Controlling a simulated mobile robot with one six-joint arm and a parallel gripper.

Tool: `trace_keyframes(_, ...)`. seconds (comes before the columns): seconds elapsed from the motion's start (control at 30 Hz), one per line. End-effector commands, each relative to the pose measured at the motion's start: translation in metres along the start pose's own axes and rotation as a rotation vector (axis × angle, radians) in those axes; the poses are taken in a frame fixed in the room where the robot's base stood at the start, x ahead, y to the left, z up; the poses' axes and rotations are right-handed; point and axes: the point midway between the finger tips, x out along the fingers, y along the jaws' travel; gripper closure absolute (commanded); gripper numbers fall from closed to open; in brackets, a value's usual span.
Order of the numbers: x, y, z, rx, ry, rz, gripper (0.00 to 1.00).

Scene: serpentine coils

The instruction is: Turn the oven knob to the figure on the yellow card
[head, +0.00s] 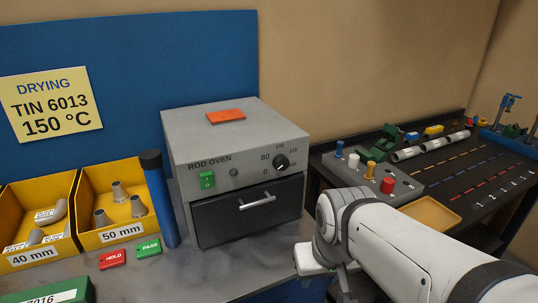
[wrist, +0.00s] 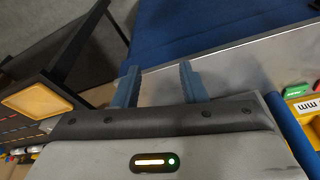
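The yellow card (head: 51,106) on the blue back panel reads "DRYING TIN 6013 150 °C". The grey rod oven (head: 210,130) stands on the bench with its door shut. Its round black knob (head: 281,161) is at the upper right of the front, ringed by small figures including 80; I cannot read for sure where it points. My gripper (wrist: 160,88) is open and empty in the wrist view, its two blue-grey fingers apart over the bench edge. In the head view my arm is at the lower right, in front of the oven's right side; the fingers are not clear there. Nothing touches the knob.
A green switch (head: 207,180) and door handle (head: 257,201) are on the oven front. An orange piece (head: 226,117) lies on top. Yellow bins (head: 125,231), a blue tube (head: 160,200) and HOLD and PASS tags (head: 112,259) are left. A dark table (head: 470,165) with parts stands right.

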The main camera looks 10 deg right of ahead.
Motion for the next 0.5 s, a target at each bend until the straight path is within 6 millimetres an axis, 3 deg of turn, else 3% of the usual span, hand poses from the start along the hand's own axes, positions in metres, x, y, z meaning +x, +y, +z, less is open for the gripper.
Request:
trace_keyframes(0.13,0.013,0.0,-0.01,-0.059,0.051,0.018,0.49)
trace_keyframes(0.23,0.032,-0.001,-0.035,-0.205,0.164,0.068,0.41)
trace_keyframes(0.4,0.063,0.022,-0.102,-0.654,0.443,0.284,0.41)
trace_keyframes(0.5,0.067,0.032,-0.14,-0.945,0.586,0.481,0.41)
